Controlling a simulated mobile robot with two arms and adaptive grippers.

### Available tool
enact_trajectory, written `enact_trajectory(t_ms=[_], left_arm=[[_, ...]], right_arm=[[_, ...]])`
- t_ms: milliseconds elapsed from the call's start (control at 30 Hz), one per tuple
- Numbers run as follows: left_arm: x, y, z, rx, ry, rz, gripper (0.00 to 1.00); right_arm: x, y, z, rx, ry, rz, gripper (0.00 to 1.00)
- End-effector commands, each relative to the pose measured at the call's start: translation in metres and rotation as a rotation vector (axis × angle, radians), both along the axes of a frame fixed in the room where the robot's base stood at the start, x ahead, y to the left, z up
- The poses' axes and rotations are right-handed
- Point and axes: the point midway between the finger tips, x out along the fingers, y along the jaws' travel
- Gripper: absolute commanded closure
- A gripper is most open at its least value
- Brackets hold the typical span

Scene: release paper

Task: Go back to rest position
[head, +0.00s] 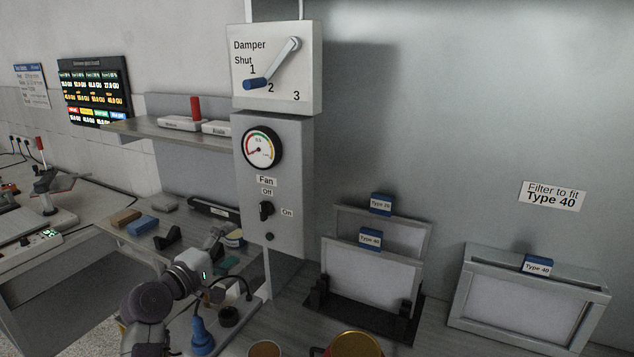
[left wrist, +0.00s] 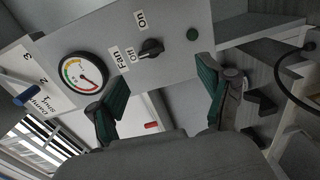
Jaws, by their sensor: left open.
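My left gripper (head: 226,250) is in front of the lower left of the fan control panel (head: 288,190). In the left wrist view its two green-padded fingers (left wrist: 160,95) are spread apart with nothing between them. The black fan knob (head: 267,210) sits between the Off and On labels; its exact setting is hard to tell. It also shows beyond the fingers in the left wrist view (left wrist: 151,48), apart from them. My right gripper is in neither view.
The damper box (head: 300,85) has a blue-handled lever (head: 257,83) near 1 and 2. A round gauge (head: 261,148) is above the knob. Framed filters (head: 372,275) stand in a black rack at the right. A shelf (head: 175,140) is behind my left arm.

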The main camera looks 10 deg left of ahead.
Motion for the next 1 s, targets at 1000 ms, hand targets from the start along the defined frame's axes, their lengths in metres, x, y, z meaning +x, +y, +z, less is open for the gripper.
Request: enact_trajectory(t_ms=[1000], left_arm=[[-0.387,-0.059,-0.256,1.472,0.584,-0.791,0.21]], right_arm=[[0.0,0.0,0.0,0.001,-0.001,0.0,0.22]])
